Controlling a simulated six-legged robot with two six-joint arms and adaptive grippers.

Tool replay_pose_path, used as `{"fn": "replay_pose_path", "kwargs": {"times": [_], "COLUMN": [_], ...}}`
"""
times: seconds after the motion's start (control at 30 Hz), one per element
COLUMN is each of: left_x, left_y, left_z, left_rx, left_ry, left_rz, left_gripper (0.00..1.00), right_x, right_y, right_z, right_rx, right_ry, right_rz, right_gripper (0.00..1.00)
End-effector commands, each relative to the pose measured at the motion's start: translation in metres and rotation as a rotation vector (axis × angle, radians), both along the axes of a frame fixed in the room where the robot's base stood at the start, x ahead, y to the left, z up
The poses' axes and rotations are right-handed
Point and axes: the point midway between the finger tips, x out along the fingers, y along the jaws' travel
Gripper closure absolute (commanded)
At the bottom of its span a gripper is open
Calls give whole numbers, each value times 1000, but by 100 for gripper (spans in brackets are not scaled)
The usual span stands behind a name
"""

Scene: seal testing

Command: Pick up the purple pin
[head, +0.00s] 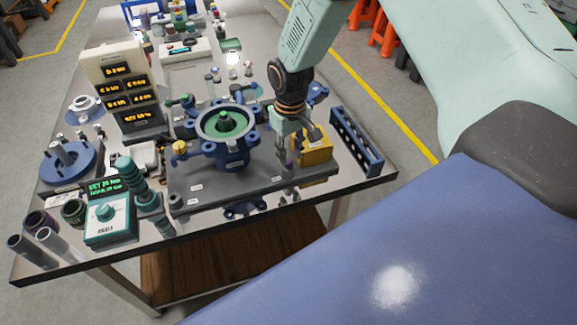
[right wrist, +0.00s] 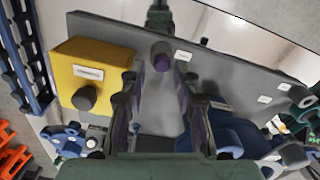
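The purple pin (right wrist: 162,60) shows in the right wrist view as a short purple post with a dark top, near the edge of a grey base plate (right wrist: 215,75). My right gripper (right wrist: 160,88) is open, with its two fingers apart and nothing between them. The pin appears just beyond the fingertips, roughly in line with the gap. In the head view my right gripper (head: 288,154) points down over the right part of the base plate (head: 235,190), beside the yellow block. I cannot make out the pin there. My left gripper is not in view.
A yellow block (head: 313,150) stands close to the right gripper, and it also shows in the right wrist view (right wrist: 92,70). The blue flanged fixture (head: 232,155) is on its left. A blue slotted rail (head: 355,145) lies on the right. A teal controller (head: 108,218) stands at front left.

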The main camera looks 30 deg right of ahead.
Motion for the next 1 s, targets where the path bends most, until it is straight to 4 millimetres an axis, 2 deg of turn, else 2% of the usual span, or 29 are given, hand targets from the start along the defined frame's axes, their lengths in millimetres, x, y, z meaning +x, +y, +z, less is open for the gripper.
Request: {"fn": "replay_pose_path", "kwargs": {"times": [0.1,0.2,0.47,0.83,1.0], "left_x": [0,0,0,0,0], "left_y": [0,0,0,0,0], "left_z": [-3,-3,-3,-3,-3], "left_rx": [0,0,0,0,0], "left_ry": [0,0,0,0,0], "left_rz": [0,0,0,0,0], "left_gripper": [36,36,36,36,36], "right_x": [0,1,1,1,1], "right_y": [1,2,2,2,2], "right_z": [-17,-24,-26,-25,-25], "right_rx": [-1,-1,0,0,-1], "right_ry": [0,0,-2,-2,-3], "right_rz": [1,3,3,3,3], "right_gripper": [69,69,69,100,100]}}
